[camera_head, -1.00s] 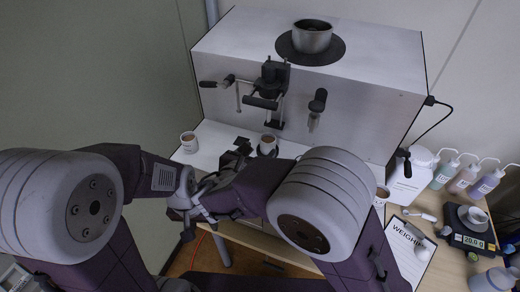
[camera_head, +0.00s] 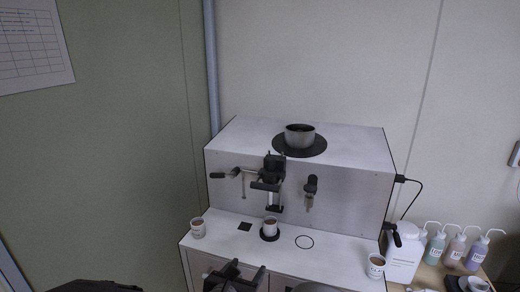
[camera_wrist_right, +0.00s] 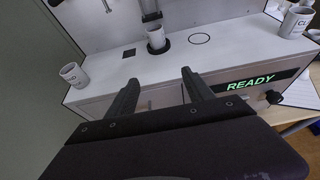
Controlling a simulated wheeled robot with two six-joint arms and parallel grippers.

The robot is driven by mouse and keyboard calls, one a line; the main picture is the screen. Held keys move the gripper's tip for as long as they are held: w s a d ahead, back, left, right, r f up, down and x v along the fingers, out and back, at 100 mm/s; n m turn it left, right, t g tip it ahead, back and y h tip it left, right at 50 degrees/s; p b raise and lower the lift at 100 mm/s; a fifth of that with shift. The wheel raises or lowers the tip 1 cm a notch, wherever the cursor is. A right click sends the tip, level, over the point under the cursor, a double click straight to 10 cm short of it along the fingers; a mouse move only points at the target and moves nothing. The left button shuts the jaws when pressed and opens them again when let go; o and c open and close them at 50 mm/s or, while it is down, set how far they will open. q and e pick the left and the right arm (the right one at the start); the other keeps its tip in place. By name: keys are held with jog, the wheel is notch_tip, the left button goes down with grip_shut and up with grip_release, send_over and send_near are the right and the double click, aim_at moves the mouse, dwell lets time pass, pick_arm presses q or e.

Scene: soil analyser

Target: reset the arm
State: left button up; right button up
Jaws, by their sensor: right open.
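My right gripper (camera_head: 235,281) shows at the bottom edge of the head view, in front of the analyser's lower ledge. In the right wrist view its two fingers (camera_wrist_right: 159,85) are spread apart with nothing between them. They point toward the ledge front, short of the cup under the spout. Most of the right arm is cut off by the head view's lower edge. A dark part of my arm shows at the bottom left, and my left gripper is not in view.
The analyser (camera_head: 300,187) carries a metal pot (camera_head: 299,136) on top. A cup (camera_head: 270,227) stands under its spout, another (camera_head: 198,228) at the ledge's left and one (camera_head: 376,266) at its right. A jug (camera_head: 403,254) and bottles (camera_head: 455,249) stand right. A lit READY display (camera_wrist_right: 250,84) fronts the ledge.

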jog(key=w+d+r+m+g+h, duration=0.1)
jog(key=d+m+g+h, duration=0.5)
jog(key=d, duration=1.5)
jog(key=s+d+f+m+g+y, duration=0.2)
jog(key=s+d+f+m+g, duration=0.1)
jog(key=s+d+f+m, duration=0.25)
jog(key=s+d+f+m+g+y, duration=0.25)
jog(key=s+d+m, duration=0.25)
jog(key=s+m, duration=0.25)
jog(key=s+a+f+m+y, duration=0.2)
jog(key=a+m+y, duration=0.1)
jog(key=a+m, duration=0.2)
jog(key=s+a+f+m+y, duration=0.2)
jog(key=a+m, duration=0.3)
jog(key=m, duration=0.3)
jog(key=shift+s+f+m+y, duration=0.4)
jog(key=shift+f+y, duration=0.05)
jog(key=shift+f, duration=0.15)
